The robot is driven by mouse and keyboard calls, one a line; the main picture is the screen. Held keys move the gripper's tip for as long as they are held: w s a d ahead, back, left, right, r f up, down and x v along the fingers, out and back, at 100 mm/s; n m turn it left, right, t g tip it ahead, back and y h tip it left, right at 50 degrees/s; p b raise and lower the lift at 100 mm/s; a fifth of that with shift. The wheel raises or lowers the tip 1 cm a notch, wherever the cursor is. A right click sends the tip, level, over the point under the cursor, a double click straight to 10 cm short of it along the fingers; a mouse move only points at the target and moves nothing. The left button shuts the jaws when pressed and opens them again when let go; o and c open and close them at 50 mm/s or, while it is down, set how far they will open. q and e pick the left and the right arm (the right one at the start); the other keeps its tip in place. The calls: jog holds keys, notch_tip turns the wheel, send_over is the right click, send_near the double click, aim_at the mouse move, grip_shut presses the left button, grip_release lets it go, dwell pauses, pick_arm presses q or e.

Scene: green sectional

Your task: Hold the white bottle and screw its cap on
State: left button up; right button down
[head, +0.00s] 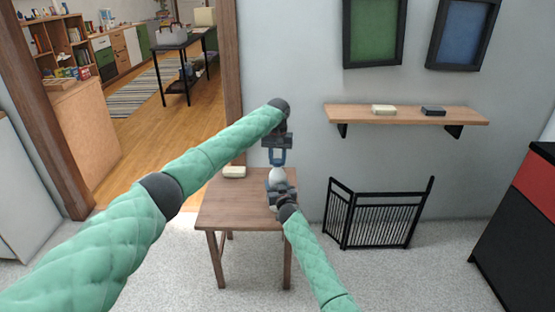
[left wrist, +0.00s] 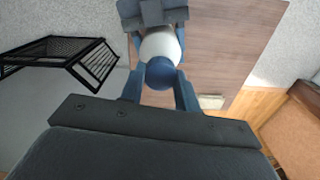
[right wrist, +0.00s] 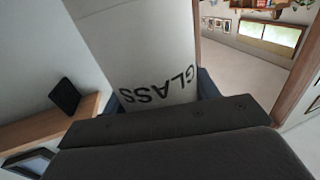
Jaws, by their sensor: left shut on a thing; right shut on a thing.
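The white bottle (head: 277,174) is upright above the right side of the small wooden table. It also shows in the left wrist view (left wrist: 160,43), and its lettered side fills much of the right wrist view (right wrist: 145,45). My right gripper (head: 279,190) is shut on the bottle's lower part. My left gripper (head: 277,160) points down from above, its blue fingers shut on the round blue cap (left wrist: 161,73). The cap is in line with the bottle's top; whether its thread is engaged is hidden.
A wall shelf (head: 400,115) with two small items is at the right. A black folding screen (head: 380,215) stands on the floor right of the table.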

pick_arm(q)
jog(key=m, duration=1.1)
jog(key=shift+m, duration=0.3)
jog(key=o, duration=1.1)
jog(key=shift+c, duration=0.2)
jog(key=shift+r, duration=0.1)
jog(key=shift+r, duration=2.15)
jog(key=shift+c, duration=0.2)
